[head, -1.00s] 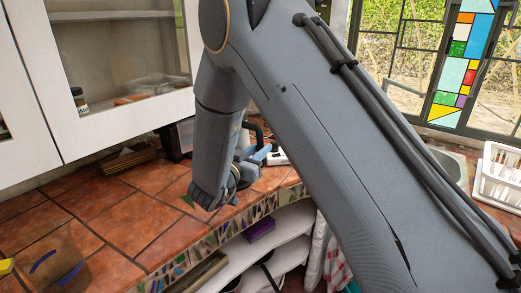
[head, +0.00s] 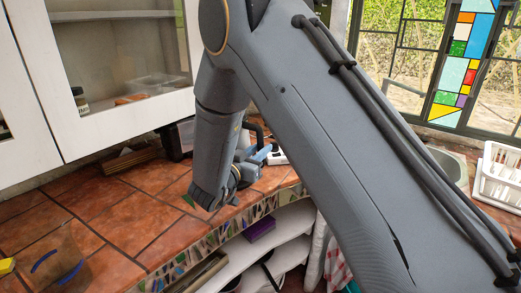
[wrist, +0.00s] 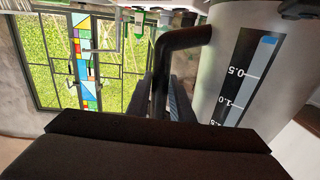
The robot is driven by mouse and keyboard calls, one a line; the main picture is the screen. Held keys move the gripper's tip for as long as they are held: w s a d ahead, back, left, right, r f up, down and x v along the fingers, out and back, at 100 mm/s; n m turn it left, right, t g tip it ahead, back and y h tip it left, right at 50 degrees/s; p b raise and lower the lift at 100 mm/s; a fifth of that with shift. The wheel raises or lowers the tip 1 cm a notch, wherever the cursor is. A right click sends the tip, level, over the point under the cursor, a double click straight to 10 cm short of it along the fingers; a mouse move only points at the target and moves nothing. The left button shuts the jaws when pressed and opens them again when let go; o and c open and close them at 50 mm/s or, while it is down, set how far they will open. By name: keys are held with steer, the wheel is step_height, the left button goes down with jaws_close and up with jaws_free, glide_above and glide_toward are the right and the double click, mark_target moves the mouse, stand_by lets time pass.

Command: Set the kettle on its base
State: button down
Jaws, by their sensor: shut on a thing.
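The kettle (wrist: 219,50) fills the right of the wrist view, a grey body with a dark gauge strip marked in numbers that appear upside down. Its black handle (wrist: 186,37) runs down between the fingers of my gripper (wrist: 168,98), which is shut on it. In the head view my gripper (head: 252,163) is over the counter near its front edge. The kettle is mostly hidden there behind my arm. I cannot make out the kettle's base in either view.
A small white object (head: 278,157) lies on the tiled counter (head: 130,215) just right of my gripper. A wooden item (head: 127,160) lies under the white cabinet (head: 110,90). A white dish rack (head: 499,178) stands at far right.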

steer(key=shift+f, duration=0.35)
stand_by(0.3)
steer(key=c, duration=1.8)
jaws_free()
steer(key=shift+c, duration=0.2)
steer(key=shift+f, duration=0.25)
steer(key=p+v, duration=0.3)
steer(key=v, duration=0.8)
steer(key=shift+r, duration=0.1)
